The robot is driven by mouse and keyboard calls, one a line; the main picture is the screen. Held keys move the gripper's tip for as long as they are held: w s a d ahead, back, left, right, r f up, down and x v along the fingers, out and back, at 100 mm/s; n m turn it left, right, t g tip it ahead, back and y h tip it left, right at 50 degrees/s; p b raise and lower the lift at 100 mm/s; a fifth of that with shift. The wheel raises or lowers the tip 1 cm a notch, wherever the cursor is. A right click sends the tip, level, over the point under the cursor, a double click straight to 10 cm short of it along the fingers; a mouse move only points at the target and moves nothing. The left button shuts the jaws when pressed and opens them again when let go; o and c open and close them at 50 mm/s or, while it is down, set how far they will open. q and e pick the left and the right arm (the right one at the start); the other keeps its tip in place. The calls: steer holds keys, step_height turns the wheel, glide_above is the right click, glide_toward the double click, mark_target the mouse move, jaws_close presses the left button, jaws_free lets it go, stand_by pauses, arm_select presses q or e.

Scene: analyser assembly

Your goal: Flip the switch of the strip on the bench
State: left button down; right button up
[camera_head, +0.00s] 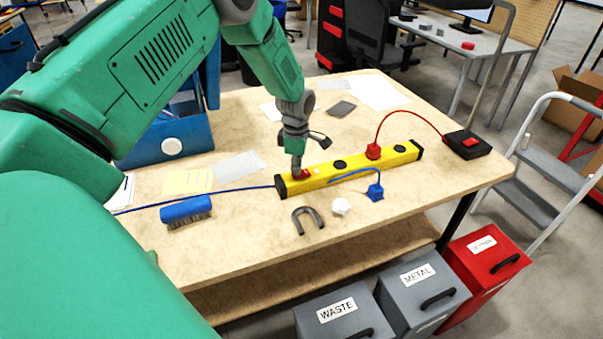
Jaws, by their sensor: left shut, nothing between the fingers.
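A yellow power strip (350,168) with black ends lies on the wooden bench (240,233). A red switch (306,172) shows near its left end, partly hidden by my left gripper. My left gripper (296,172) is shut and empty, pointing down with its tips at the switch; I cannot tell whether they touch it or which way it is tipped. A red plug (373,151) sits on the strip, with a red cable to a black box (467,144). My right gripper is not in view.
A blue bin (175,135) and papers are behind. Labelled grey and red bins (486,258) stand below the front edge.

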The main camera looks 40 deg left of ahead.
arm_select(q)
steer(key=shift+a+f, duration=0.1)
steer(key=shift+f, duration=0.1)
steer(key=shift+r, duration=0.1)
steer(key=shift+a+r+p, duration=0.1)
steer(key=shift+r+p, duration=0.8)
steer(key=shift+r, duration=0.05)
steer(key=shift+r+p, duration=2)
steer(key=shift+r, duration=0.5)
